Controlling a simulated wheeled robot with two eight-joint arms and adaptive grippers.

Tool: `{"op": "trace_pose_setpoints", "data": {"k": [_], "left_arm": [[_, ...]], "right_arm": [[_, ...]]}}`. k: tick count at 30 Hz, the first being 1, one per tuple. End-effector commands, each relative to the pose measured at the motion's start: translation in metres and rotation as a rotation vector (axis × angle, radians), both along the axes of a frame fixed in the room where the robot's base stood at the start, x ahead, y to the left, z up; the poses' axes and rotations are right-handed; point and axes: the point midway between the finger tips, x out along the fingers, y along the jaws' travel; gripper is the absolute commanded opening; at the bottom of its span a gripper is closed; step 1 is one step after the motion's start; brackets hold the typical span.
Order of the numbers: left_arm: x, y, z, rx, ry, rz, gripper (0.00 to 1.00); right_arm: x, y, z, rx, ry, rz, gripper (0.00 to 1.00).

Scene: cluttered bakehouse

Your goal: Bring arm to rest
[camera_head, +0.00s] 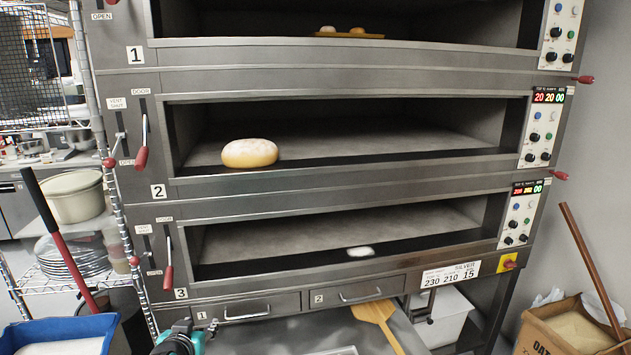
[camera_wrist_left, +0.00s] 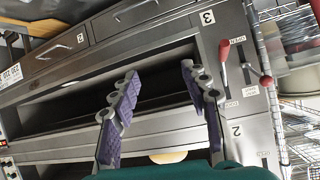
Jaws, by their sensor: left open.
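My left gripper (camera_head: 180,340) shows at the bottom edge of the head view, in front of the oven's lower drawers and clear of the bread. In the left wrist view its two purple-padded fingers (camera_wrist_left: 160,92) stand wide apart with nothing between them. The left wrist view is turned over, and the oven fronts numbered 2 and 3 lie beyond the fingers. My right gripper is in neither view.
A steel deck oven (camera_head: 330,178) fills the middle. A round loaf (camera_head: 250,153) sits in deck 2, and a small white piece (camera_head: 360,252) in deck 3. A wooden peel (camera_head: 377,315) lies below. A blue tub (camera_head: 60,330) stands left, a carton (camera_head: 545,335) right.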

Motion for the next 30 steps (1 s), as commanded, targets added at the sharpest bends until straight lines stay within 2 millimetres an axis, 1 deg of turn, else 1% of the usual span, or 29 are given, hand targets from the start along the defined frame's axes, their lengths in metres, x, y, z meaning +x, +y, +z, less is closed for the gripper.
{"op": "trace_pose_setpoints", "data": {"k": [1, 2, 3, 5, 6, 8, 9, 12, 15, 18, 20, 30], "left_arm": [[-0.023, -0.021, -0.001, -0.018, 0.047, -0.023, 0.46], [-0.037, -0.031, -0.003, -0.027, 0.076, -0.031, 0.46], [-0.055, -0.044, -0.006, -0.042, 0.115, -0.044, 0.46], [-0.084, -0.061, -0.013, -0.058, 0.174, -0.057, 0.46], [-0.103, -0.071, -0.018, -0.068, 0.213, -0.063, 0.46], [-0.131, -0.083, -0.026, -0.079, 0.267, -0.07, 0.46], [-0.148, -0.089, -0.031, -0.084, 0.301, -0.072, 0.46], [-0.183, -0.099, -0.044, -0.093, 0.37, -0.073, 0.46], [-0.207, -0.104, -0.053, -0.097, 0.414, -0.07, 0.46], [-0.218, -0.106, -0.058, -0.098, 0.436, -0.068, 0.46], [-0.22, -0.107, -0.059, -0.099, 0.442, -0.067, 0.46], [-0.22, -0.106, -0.059, -0.099, 0.441, -0.066, 0.46]], "right_arm": [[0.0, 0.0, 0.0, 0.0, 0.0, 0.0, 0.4], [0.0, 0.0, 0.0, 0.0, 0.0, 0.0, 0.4], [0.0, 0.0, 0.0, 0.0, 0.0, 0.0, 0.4], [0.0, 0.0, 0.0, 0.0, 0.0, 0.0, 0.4], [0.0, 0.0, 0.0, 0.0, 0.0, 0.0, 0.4], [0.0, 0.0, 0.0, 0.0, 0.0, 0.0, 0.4], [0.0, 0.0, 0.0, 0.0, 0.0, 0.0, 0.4], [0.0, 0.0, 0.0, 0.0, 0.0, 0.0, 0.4], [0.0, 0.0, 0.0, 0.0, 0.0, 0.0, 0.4], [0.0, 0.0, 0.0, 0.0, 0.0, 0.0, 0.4], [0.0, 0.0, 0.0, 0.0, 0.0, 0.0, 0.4], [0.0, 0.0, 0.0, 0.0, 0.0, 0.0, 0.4]]}}
